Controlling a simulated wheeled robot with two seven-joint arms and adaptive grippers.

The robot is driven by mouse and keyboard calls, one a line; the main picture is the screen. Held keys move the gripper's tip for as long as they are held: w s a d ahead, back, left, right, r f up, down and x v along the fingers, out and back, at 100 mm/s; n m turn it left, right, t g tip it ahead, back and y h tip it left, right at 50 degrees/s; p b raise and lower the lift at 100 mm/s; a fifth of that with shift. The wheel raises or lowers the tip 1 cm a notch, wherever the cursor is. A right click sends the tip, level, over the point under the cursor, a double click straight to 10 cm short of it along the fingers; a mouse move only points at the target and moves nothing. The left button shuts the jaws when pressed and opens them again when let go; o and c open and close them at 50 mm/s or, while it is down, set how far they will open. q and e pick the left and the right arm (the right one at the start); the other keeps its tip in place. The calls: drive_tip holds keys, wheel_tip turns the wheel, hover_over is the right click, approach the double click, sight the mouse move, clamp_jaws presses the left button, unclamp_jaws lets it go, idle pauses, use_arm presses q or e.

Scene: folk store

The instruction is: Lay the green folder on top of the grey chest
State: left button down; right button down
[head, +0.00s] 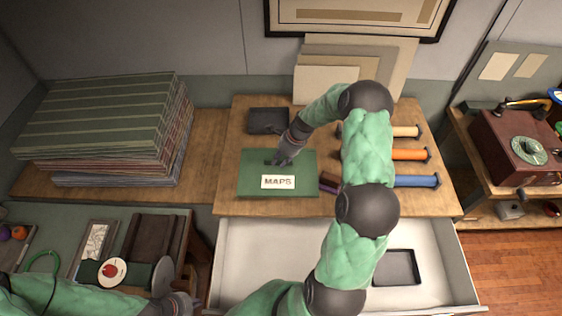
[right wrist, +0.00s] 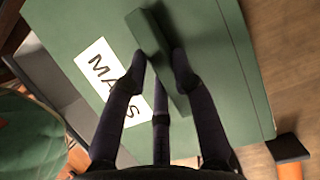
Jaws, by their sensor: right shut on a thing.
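The green folder (head: 250,185), with a white MAPS label, lies flat over the wooden top of the cabinet with an open drawer. My right gripper (head: 281,160) is over the folder. The right wrist view shows this gripper (right wrist: 160,80) shut on the raised green bar of the folder (right wrist: 75,25). I cannot tell whether the folder touches the wood. My left gripper (head: 174,291) is at the lower left, away from the folder; its finger opening is unclear. I cannot clearly identify a separate grey chest.
The pale open drawer (head: 250,250) holds a dark tray (head: 396,267). Blue, orange and cream rolls (head: 415,181) lie right of the folder. A dark tray (head: 268,115) sits behind it. A tall striped stack (head: 100,120) stands left, and a red record player (head: 515,150) right.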

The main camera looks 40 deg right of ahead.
drive_tip(key=w+d+f, duration=0.2)
drive_tip(key=f, duration=0.1)
drive_tip(key=w+d+f, duration=0.1)
drive_tip(key=f, duration=0.1)
drive_tip(key=shift+w+f, duration=0.25)
drive_tip(key=shift+w, duration=0.05)
wheel_tip(320, 180, down, 3)
drive_tip(key=shift+w+f+p, duration=0.15)
drive_tip(key=shift+f+p, duration=0.05)
drive_tip(key=shift+p, duration=0.2)
drive_tip(key=shift+f, duration=0.1)
drive_tip(key=c, duration=1)
unclamp_jaws()
drive_tip(key=b+v, duration=0.1)
drive_tip(key=v, duration=1.1)
drive_tip(key=shift+a, duration=0.1)
